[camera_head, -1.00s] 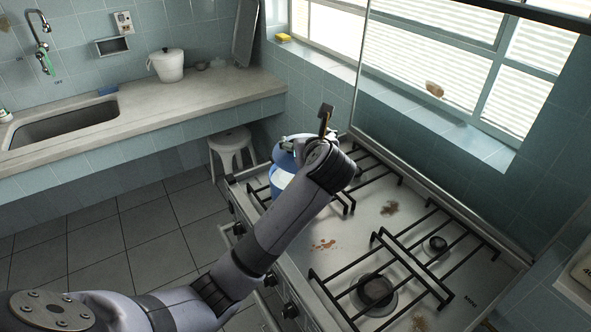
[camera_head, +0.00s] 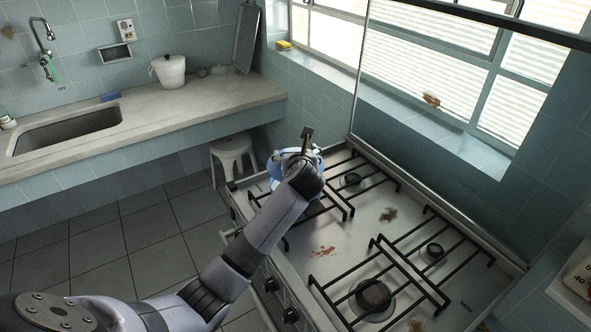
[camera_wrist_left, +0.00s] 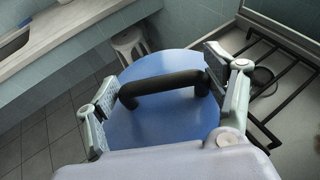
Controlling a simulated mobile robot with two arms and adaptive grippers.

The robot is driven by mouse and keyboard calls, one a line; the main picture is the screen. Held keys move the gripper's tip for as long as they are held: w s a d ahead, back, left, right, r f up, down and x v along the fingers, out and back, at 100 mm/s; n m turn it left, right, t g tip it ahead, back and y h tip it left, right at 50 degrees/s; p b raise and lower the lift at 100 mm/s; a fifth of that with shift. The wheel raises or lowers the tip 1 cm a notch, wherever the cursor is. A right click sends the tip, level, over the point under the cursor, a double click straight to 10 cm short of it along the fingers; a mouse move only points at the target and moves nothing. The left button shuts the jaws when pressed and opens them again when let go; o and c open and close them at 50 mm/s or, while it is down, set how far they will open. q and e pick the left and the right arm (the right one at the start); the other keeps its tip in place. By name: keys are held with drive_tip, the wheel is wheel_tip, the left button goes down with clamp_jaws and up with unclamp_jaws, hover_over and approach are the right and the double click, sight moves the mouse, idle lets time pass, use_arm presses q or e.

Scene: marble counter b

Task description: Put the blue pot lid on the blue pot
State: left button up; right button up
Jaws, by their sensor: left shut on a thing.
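My left gripper (camera_head: 300,157) is over the rear left burner of the stove. In the left wrist view my left gripper (camera_wrist_left: 165,84) has a finger at each end of the black handle of the blue pot lid (camera_wrist_left: 160,122), shut on it. In the head view only a strip of blue (camera_head: 274,168) shows beside my wrist, with a little more blue at its lower right. The blue pot is mostly hidden under my arm and the lid. I cannot tell whether the lid sits flush on it. My right gripper is out of view.
The stove (camera_head: 345,225) has black grates and stains, and its front right burner area is bare. A counter (camera_head: 190,105) with a sink (camera_head: 70,128) and a white pot (camera_head: 168,70) is at the left. A white stool (camera_head: 232,148) stands behind the stove's left side.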

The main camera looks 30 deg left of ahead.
use_arm(q)
drive_tip(key=shift+f, duration=2.95)
drive_tip(key=o, duration=1.2)
drive_tip(key=shift+f, duration=0.15)
drive_tip(key=v, duration=1.2)
drive_tip(key=shift+b, duration=0.3)
